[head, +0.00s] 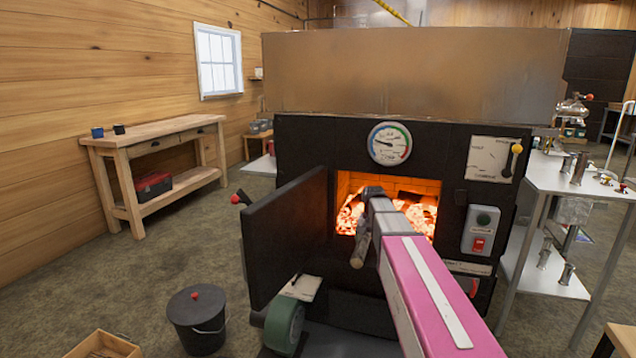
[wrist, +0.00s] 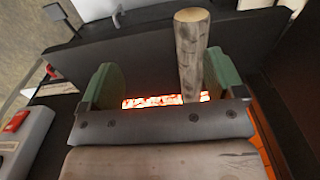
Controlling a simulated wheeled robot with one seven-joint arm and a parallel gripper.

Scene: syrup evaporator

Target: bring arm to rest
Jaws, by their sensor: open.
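My gripper (wrist: 163,76) is open in the wrist view, its two green-padded fingers spread apart. A wooden log (wrist: 191,50) shows between the fingers, nearer the right one; I cannot tell whether it touches. In the head view my pink arm (head: 430,295) reaches up to the front of the black evaporator (head: 325,140), before the glowing firebox (head: 418,213). A brown log-like piece (head: 360,246) shows beside the arm's end. The gripper's fingers are hard to make out there.
The black firebox door (head: 285,238) stands open on the left. A black bucket (head: 197,318) and a wooden crate (head: 103,345) are on the floor at lower left. A workbench (head: 150,141) stands by the wall. A metal table (head: 575,182) is at right.

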